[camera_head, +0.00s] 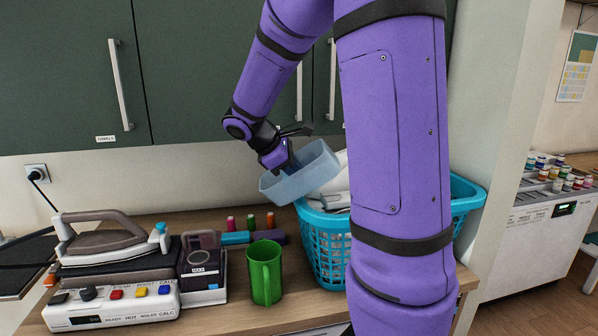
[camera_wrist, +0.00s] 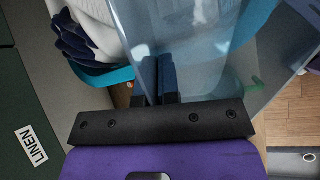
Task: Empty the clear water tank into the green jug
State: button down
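The clear water tank (camera_head: 310,174), a pale blue see-through box, is in the air above the counter, tilted with its left end lower. It fills much of the wrist view (camera_wrist: 215,45). My gripper (camera_head: 288,162) is shut on it; in the wrist view the two dark fingers (camera_wrist: 158,78) are close together at its wall. The green jug (camera_head: 265,273) stands upright on the counter, below and near the tank's low left end, apart from it. A small green patch shows through the tank in the wrist view. I cannot make out any water in the tank or the jug's inside.
A steam iron on its station (camera_head: 110,275) stands left of the jug, with a dark unit marked MAX (camera_head: 203,268) between. Thread spools (camera_head: 251,222) stand behind the jug. A turquoise laundry basket (camera_head: 326,247) with white cloth is at right. Green cupboards (camera_head: 70,85) hang behind.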

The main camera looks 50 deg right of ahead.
jog(key=shift+a+r, duration=0.1)
jog(key=shift+a, duration=0.05)
jog(key=shift+h, duration=0.3)
jog(key=shift+w+a+r+g+h, duration=0.15)
jog(key=shift+a+g+h, duration=0.15)
jog(key=shift+h, duration=0.3)
jog(key=shift+w+a+r+g+h, duration=0.15)
jog(key=shift+a+g+h, duration=0.15)
jog(key=shift+h, duration=0.3)
jog(key=shift+a+r+g+h, duration=0.2)
jog(key=shift+a+g+h, duration=0.1)
jog(key=shift+h, duration=0.4)
jog(key=shift+w+a, duration=0.1)
jog(key=shift+a, duration=0.05)
